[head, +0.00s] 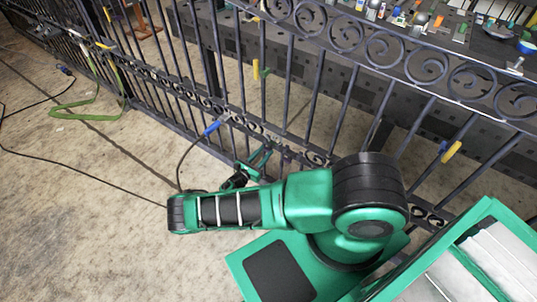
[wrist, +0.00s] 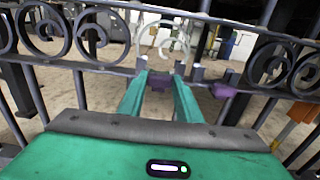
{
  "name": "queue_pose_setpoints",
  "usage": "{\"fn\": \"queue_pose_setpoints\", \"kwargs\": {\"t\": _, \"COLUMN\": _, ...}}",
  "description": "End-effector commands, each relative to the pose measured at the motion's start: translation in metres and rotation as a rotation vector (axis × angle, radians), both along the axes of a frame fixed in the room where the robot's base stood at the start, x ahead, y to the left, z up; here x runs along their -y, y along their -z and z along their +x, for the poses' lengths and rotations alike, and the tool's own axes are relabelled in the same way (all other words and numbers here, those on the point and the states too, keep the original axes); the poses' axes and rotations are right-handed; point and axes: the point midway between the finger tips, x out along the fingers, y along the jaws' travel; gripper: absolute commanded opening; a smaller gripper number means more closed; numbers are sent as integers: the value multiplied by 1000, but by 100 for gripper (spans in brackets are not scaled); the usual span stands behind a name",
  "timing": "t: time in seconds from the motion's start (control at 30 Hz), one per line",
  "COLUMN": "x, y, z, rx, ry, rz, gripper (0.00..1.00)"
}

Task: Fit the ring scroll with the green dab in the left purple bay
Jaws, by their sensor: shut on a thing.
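In the wrist view my gripper (wrist: 160,72) points forward at the gate, its two green fingers shut on a pale curled scroll (wrist: 166,38). The scroll stands upright at the fingertips, in the gap between the dark scrolls of the gate. A purple patch (wrist: 158,84) shows between the fingers, and a second purple patch (wrist: 222,91) shows right of them, on the rail. I cannot tell whether the scroll touches the rail. I see no green dab on it. In the head view my gripper (head: 262,157) is small at the gate's lower scroll band, and the held scroll is not clear.
The dark iron gate (head: 290,75) runs across both views, with fixed scrolls (wrist: 42,32) on either side of the gap. A blue-tipped cable (head: 211,129) and yellow tags (head: 452,151) are near its bars. A green strap (head: 92,100) lies left. A cluttered bench (head: 450,28) stands behind.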

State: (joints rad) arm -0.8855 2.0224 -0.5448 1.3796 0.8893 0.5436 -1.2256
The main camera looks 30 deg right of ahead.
Motion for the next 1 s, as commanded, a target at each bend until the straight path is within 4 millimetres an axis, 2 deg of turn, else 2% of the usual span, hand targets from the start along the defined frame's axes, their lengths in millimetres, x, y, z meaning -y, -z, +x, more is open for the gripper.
{"fn": "queue_pose_setpoints", "kwargs": {"t": 0.27, "x": -2, "y": -2, "z": 5, "rx": 2, "ry": -11, "rz": -2, "gripper": 0}}
{"fn": "queue_pose_setpoints", "kwargs": {"t": 0.3, "x": -2, "y": -2, "z": 5, "rx": 2, "ry": -11, "rz": -2, "gripper": 36}}
{"fn": "queue_pose_setpoints", "kwargs": {"t": 0.37, "x": -2, "y": -2, "z": 5, "rx": 2, "ry": -11, "rz": -2, "gripper": 50}}
{"fn": "queue_pose_setpoints", "kwargs": {"t": 0.77, "x": -10, "y": -1, "z": 1, "rx": 0, "ry": -12, "rz": -1, "gripper": 50}}
{"fn": "queue_pose_setpoints", "kwargs": {"t": 1.0, "x": -45, "y": 0, "z": -14, "rx": 0, "ry": -15, "rz": -1, "gripper": 50}}
